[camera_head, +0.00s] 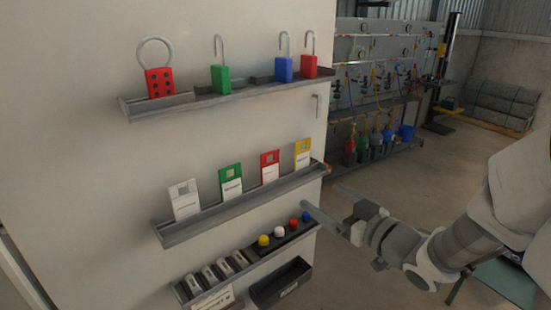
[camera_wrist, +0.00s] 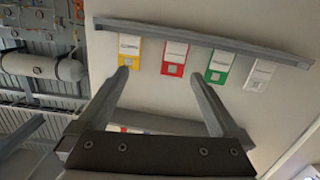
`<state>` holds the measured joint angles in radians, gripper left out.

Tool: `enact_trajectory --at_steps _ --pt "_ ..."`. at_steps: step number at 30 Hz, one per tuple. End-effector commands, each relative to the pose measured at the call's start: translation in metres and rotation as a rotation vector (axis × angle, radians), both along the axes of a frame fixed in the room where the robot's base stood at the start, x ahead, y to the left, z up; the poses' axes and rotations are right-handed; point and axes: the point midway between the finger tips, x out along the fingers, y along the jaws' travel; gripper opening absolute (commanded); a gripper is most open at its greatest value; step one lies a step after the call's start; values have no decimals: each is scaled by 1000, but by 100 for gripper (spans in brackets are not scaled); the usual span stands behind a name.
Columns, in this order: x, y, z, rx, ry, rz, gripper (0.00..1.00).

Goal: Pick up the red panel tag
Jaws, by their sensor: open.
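The red panel tag (camera_head: 269,165) stands in the middle grey rail on the white panel, between a green tag (camera_head: 230,182) and a yellow tag (camera_head: 302,152). A white tag (camera_head: 184,198) stands at the left end. In the wrist view, which looks turned over, the red tag (camera_wrist: 175,57) is ahead, between and beyond the fingertips. My gripper (camera_head: 322,198) is open and empty, to the right of the rail and lower than the red tag in the head view. In the wrist view my gripper (camera_wrist: 158,73) has its two fingers spread, apart from the tags.
The upper rail (camera_head: 190,104) holds a red hasp and green, blue and red padlocks. Below the tag rail (camera_head: 215,212), a lower shelf holds several coloured knobs (camera_head: 279,231) and grey items, with a black bin (camera_head: 281,283) beneath. Open floor lies right of the panel.

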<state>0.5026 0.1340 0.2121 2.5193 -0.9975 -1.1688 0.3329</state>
Motion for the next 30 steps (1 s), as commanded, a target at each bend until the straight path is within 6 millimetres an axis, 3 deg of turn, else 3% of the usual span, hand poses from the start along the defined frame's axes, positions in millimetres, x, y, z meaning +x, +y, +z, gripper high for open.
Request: enact_trajectory --at_steps 8,21,30 --pt "-8 14 5 102 -33 100 100" --pt "60 72 6 103 -34 99 100" --pt "83 91 6 101 -34 97 100"
